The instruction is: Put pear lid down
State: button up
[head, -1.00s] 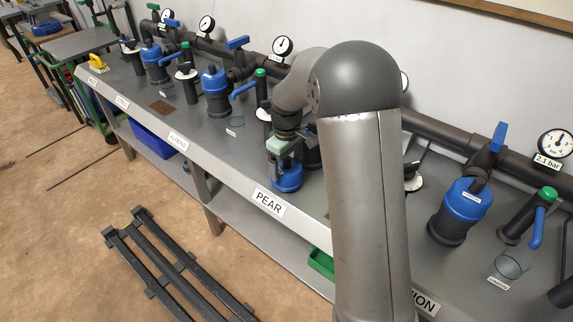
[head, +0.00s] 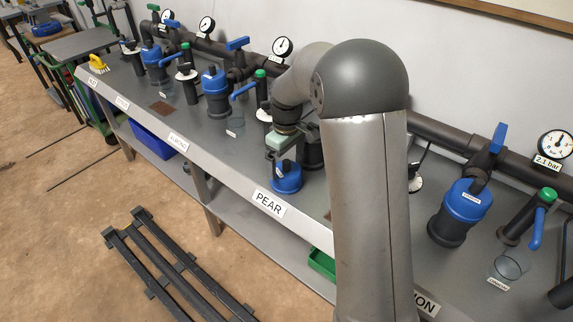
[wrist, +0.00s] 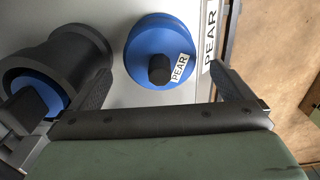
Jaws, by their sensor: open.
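The blue pear lid (head: 286,179), with a dark knob and a PEAR tag, lies on the bench near the front edge, behind the PEAR label (head: 269,203). It also shows in the wrist view (wrist: 150,62), knob toward the camera. My gripper (head: 281,150) is above and slightly behind the lid in the head view. In the wrist view its fingers (wrist: 165,92) are spread apart with nothing between them, and the lid is beyond them, apart from them. The open dark filter housing (wrist: 75,62) with blue inside is to the left in the wrist view.
Other blue-capped filters (head: 463,203) stand along the bench, with dark pipes, valves and gauges (head: 554,145) behind. A clear cup (head: 510,265) is at right. The bench (head: 190,125) has bare room left of the lid.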

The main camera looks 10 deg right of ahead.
notch_tip(320, 180, up, 9)
jog(key=s+f+m, duration=0.2)
jog(key=s+m, duration=0.1)
jog(key=s, duration=1.2)
jog(key=s+f+m, duration=0.2)
jog(key=s+m, duration=0.2)
jog(key=s, duration=1.1)
jog(key=shift+s+m, duration=0.3)
jog(key=shift+d+r, duration=0.1)
notch_tip(320, 180, up, 8)
jog(key=a+f+p, duration=0.1)
jog(key=p, duration=0.6)
jog(key=f+b, duration=0.4)
jog(key=f, duration=0.1)
jog(key=shift+w+d+b, duration=0.1)
jog(key=shift+d+b, duration=0.2)
